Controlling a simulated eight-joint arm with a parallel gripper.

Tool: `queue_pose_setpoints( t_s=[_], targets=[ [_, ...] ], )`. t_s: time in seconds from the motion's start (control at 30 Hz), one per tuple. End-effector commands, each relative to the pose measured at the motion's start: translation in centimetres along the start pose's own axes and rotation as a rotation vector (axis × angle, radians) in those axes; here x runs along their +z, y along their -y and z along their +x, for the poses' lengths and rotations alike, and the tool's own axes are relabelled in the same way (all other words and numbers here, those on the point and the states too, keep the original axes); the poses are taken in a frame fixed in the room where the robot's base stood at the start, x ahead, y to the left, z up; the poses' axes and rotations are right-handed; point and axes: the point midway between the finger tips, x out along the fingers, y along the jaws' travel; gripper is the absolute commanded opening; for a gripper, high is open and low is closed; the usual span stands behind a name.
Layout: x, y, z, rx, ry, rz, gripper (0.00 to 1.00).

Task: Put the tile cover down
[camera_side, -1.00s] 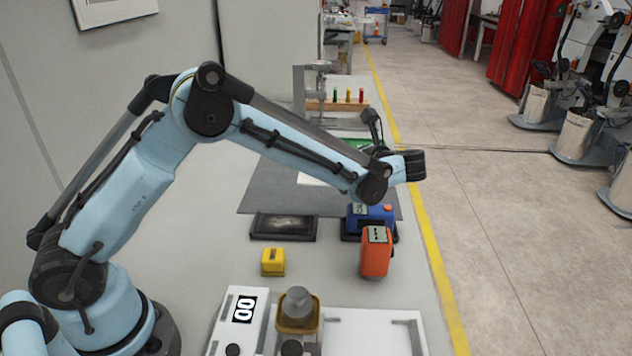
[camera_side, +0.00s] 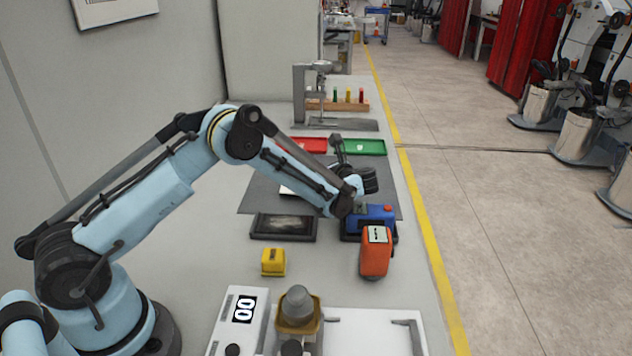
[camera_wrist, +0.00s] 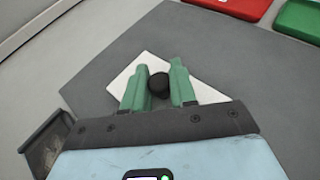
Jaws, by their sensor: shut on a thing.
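My gripper (camera_wrist: 159,70) shows in the wrist view with its two green fingers shut on a dark round knob (camera_wrist: 159,86), which looks like the grip of the tile cover. A white square plate (camera_wrist: 205,92) lies behind the knob and fingers, turned at an angle to the grey mat (camera_wrist: 215,60). I cannot tell whether the knob is joined to this plate, or how high it is above the mat. In the side view, my arm hides the fingers and held piece; only a sliver of the white plate (camera_side: 288,190) shows.
A dark shallow tray (camera_side: 283,227), a blue device (camera_side: 376,217), an orange device (camera_side: 376,252) and a yellow block (camera_side: 273,262) stand near the mat's front. Red (camera_side: 305,145) and green (camera_side: 363,147) trays lie behind it. The mat's left part is bare.

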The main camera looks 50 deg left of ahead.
Motion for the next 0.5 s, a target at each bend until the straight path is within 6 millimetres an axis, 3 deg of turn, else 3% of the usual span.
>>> queue_pose_setpoints(
  t_s=[0.1, 0.5],
  targets=[
    [-0.98, 0.0, 0.36, 0.0, 0.001, 0.0, 0.0],
    [-1.36, -0.01, 0.5, 0.0, 0.0, 0.0, 0.0]
  ],
)
